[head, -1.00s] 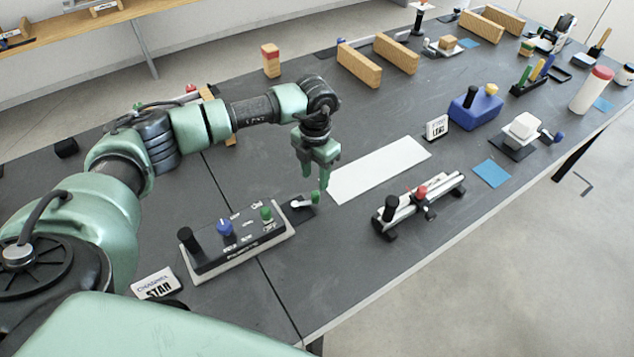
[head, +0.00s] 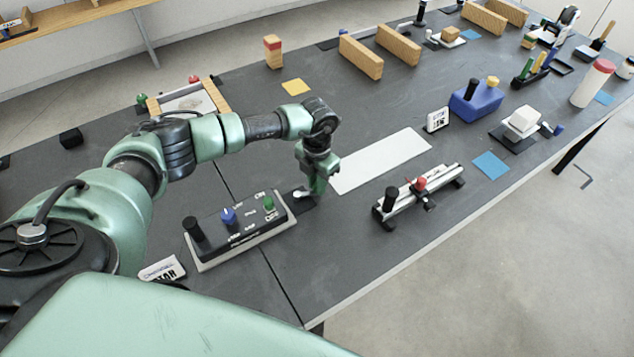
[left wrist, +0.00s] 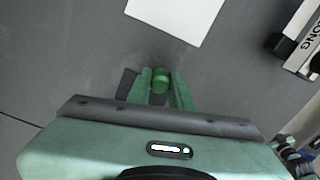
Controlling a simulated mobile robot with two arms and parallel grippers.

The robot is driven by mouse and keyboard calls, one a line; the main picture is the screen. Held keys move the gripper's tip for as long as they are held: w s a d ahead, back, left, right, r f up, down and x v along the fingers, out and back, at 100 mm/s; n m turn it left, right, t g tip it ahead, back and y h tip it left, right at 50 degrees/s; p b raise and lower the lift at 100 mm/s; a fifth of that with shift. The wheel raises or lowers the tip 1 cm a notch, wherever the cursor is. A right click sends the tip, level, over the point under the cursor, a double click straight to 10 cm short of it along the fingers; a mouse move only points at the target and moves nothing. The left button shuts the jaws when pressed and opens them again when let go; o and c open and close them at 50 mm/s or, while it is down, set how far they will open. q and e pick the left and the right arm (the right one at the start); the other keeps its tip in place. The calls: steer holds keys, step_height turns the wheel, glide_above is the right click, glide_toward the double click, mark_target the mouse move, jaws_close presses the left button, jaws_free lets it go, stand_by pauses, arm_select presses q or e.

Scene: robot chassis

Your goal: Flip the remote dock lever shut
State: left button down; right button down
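The remote dock lever is a small black base plate with a pale lever arm (head: 301,193) and a green knob, beside the right end of the black control panel. My left gripper (head: 319,190) points down at the knob end and hides most of it in the head view. In the left wrist view, the green knob (left wrist: 160,82) sits between the two fingertips (left wrist: 161,90), with little or no gap showing. I cannot tell whether the fingers press on it. My right gripper is not in view.
The control panel (head: 238,236) with black, blue and green knobs stands close on the left. A white sheet (head: 382,160) lies behind the lever. A rail device (head: 419,196) with a red knob stands to the right. The table in front of the lever is clear.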

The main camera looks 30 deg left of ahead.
arm_select(q)
steer(key=shift+w+a+f+n+b, duration=0.15)
steer(key=shift+w+a+n+b, duration=0.15)
steer(key=shift+n+b, duration=0.35)
steer(key=shift+w+a+n, duration=0.1)
steer(key=shift+n, duration=0.45)
steer(key=c, duration=1.3)
jaws_free()
steer(key=shift+o, duration=0.2)
step_height(320, 180, up, 8)
steer(key=b, duration=0.1)
